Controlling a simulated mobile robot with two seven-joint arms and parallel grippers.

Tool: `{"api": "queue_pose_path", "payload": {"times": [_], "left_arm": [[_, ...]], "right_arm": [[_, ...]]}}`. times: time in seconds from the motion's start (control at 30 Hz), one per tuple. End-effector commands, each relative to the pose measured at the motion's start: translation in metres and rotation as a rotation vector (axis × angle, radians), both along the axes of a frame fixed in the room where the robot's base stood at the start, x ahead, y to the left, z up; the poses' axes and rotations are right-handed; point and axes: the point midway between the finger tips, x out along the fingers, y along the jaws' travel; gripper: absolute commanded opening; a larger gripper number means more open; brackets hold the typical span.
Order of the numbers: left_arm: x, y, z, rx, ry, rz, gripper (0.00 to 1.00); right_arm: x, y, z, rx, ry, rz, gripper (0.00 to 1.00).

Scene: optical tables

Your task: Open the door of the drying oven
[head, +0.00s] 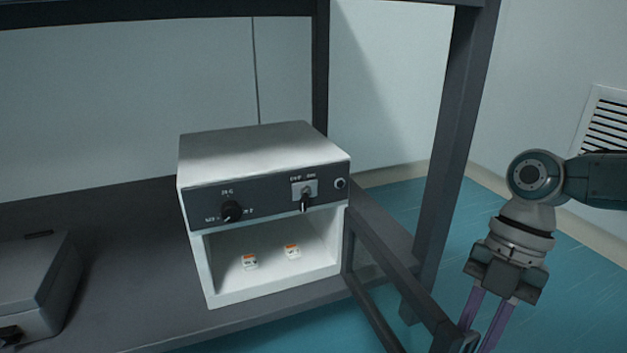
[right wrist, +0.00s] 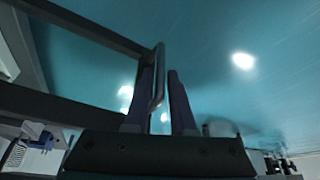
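The drying oven (head: 265,158) is a white box with a dark control panel, standing on a grey shelf. Its front is uncovered, and the white interior shows. The door (head: 396,270), a dark frame with a see-through middle, stands swung wide out from the oven's right side. My right gripper (head: 485,322) is at the door's outer end, pointing down, its purple fingers apart. In the right wrist view the metal door handle (right wrist: 160,62) stands between the fingers of the gripper (right wrist: 163,95), close to the left finger, with a gap to the right one. My left gripper is out of view.
A grey case (head: 35,275) is at the left on the shelf (head: 130,205). A dark rack post (head: 455,150) rises right of the oven. Blue floor (head: 560,290) is clear at the right.

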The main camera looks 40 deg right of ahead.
Motion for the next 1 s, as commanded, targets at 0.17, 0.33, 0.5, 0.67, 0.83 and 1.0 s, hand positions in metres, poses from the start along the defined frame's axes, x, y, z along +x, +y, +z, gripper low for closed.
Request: {"api": "queue_pose_path", "payload": {"times": [0.17,0.33,0.5,0.67,0.83,1.0], "left_arm": [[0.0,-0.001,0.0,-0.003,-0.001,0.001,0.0],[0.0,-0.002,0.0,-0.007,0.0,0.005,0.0],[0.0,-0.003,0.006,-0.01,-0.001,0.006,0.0],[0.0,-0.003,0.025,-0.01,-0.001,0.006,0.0],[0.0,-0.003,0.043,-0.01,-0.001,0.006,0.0],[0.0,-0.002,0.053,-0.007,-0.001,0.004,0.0]], "right_arm": [[0.0,0.0,0.0,-0.001,0.0,0.0,0.45],[0.0,0.0,0.0,-0.001,0.0,0.0,0.45],[0.001,-0.003,0.008,-0.003,-0.001,-0.001,0.45],[0.003,-0.013,0.037,-0.003,-0.001,-0.001,0.45],[0.006,-0.026,0.069,-0.003,-0.002,-0.002,0.45],[0.008,-0.035,0.087,-0.003,0.0,-0.001,0.45]]}}
